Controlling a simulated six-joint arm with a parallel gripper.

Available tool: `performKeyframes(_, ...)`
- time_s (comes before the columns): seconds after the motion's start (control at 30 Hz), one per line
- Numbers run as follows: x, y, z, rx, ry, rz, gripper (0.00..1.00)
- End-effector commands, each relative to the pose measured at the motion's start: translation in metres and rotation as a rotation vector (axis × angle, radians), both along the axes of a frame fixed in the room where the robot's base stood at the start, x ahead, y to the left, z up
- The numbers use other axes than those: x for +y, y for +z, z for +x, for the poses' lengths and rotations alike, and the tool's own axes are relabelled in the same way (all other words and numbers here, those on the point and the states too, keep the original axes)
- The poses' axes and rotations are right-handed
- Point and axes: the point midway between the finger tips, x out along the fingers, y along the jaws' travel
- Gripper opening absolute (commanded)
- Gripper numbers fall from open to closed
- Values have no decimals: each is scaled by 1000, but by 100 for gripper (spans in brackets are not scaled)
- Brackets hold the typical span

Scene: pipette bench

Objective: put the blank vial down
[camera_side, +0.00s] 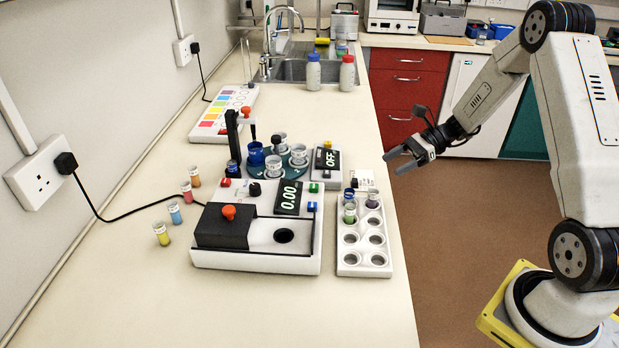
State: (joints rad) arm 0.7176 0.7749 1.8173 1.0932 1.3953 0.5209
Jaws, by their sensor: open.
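My gripper (393,164) is open and empty. It hangs off the right edge of the bench, apart from every vial. The white vial rack (363,256) stands on the bench with several empty round holes. At its back end are a vial with a dark blue cap (349,194), a vial with green contents (350,213) and a greyish vial (373,199). I cannot tell which vial is the blank. Left of the rack is a white meter (255,261) with a display reading 0.00, a black block with an orange knob (228,213) and an open dark round well (284,236).
Behind the meter are a dark round carousel with several pots (273,163) and a unit reading OFF (326,160). Several coloured vials (174,213) stand left. A colour chart tray (222,115), sink (295,70) and two bottles (346,74) lie farther back. The bench front is clear.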

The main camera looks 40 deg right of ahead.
Motion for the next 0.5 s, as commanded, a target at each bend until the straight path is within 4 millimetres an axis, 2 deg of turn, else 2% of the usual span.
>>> performKeyframes(0.13,-8,3,-3,0,-2,-1,70)
performKeyframes(0.5,-9,4,-4,1,0,-1,70)
